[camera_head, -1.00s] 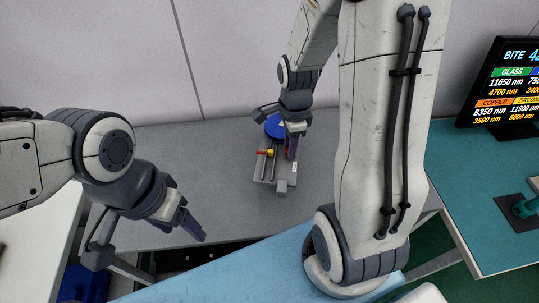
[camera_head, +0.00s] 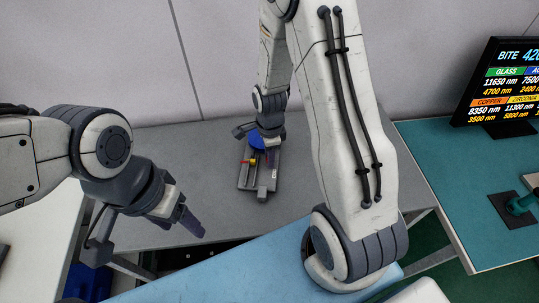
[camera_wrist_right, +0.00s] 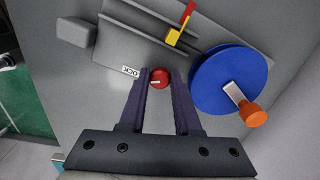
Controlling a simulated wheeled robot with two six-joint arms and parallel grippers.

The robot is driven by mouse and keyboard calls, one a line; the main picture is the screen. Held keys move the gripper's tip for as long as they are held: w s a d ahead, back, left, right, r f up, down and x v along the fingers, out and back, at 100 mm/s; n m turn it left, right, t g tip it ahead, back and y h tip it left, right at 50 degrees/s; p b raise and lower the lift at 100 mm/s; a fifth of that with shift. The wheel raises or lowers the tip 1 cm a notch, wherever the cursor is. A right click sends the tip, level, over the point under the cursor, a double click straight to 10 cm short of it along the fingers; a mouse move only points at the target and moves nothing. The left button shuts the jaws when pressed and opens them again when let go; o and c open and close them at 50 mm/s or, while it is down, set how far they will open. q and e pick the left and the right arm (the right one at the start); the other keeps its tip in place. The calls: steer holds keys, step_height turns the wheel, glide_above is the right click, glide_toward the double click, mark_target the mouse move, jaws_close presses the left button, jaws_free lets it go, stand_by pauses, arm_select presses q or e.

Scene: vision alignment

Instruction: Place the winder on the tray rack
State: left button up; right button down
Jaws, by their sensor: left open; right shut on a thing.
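What seems to be the winder is a grey block-shaped device (camera_head: 261,184) at the back middle of the grey table. It has a blue wheel (camera_wrist_right: 228,80) with an orange crank knob (camera_wrist_right: 251,114), a red-and-yellow lever (camera_wrist_right: 181,27) and a red round knob (camera_wrist_right: 160,78). My right gripper (camera_head: 270,158) is shut on the red knob in the right wrist view. I cannot tell whether the device touches the table. My left gripper (camera_head: 190,220) is open and empty, to the left and nearer. I cannot tell which surface is the tray rack.
The grey table (camera_head: 165,160) has free room left of the device. A light blue surface (camera_head: 225,275) lies in front. A wall stands behind.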

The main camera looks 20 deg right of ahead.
steer(key=shift+f, duration=0.1)
steer(key=c, duration=0.6)
jaws_free()
